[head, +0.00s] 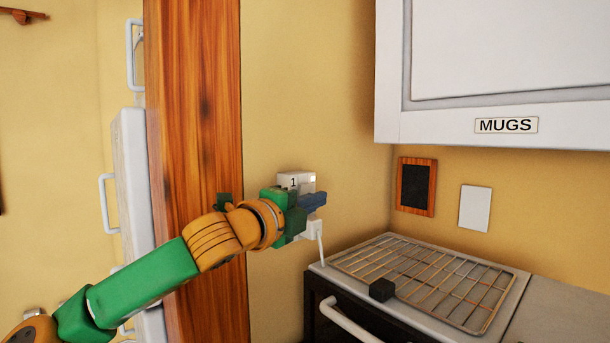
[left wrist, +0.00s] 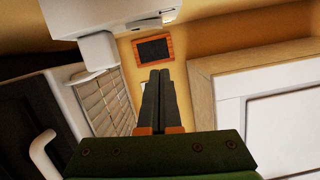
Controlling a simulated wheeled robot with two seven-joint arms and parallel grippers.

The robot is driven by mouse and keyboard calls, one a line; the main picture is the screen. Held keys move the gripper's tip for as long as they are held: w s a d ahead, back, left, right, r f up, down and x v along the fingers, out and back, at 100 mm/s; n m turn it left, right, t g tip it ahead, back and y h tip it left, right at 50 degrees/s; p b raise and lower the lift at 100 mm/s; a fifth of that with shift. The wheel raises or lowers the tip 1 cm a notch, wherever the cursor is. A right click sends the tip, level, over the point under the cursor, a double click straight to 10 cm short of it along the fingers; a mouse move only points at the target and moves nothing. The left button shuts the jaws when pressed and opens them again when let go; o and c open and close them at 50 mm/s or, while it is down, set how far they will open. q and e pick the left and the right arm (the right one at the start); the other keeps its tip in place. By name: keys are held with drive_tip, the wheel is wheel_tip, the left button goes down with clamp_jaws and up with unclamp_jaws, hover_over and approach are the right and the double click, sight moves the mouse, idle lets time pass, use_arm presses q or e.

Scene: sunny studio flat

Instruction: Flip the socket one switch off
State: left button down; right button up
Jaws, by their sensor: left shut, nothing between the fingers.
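The socket marked "1" (head: 295,181) is a small white box on the yellow wall, just right of the wooden panel. A white plug (head: 316,229) with a cord sits at its lower part. My left gripper (head: 314,201) is in front of the socket and covers much of its face, so the switch is hidden in the head view. Its dark fingers are shut with nothing between them; they also show in the left wrist view (left wrist: 160,74). White casing (left wrist: 75,17) is close by at the upper left there. I cannot tell whether the fingers touch the switch. My right gripper is out of view.
A stove with a wire rack (head: 420,280) stands below right, with a small black block (head: 381,290) on it. A "MUGS" cupboard (head: 480,120) hangs above it. A wooden panel (head: 195,100) stands left of the socket. A dark framed board (head: 416,187) hangs on the wall.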

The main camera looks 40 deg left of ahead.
use_arm(q)
drive_tip(key=a, duration=0.2)
drive_tip(key=w+a+p, duration=0.1)
drive_tip(key=a, duration=0.1)
drive_tip(key=shift+w+a+r, duration=0.15)
drive_tip(key=shift+w+r, duration=0.05)
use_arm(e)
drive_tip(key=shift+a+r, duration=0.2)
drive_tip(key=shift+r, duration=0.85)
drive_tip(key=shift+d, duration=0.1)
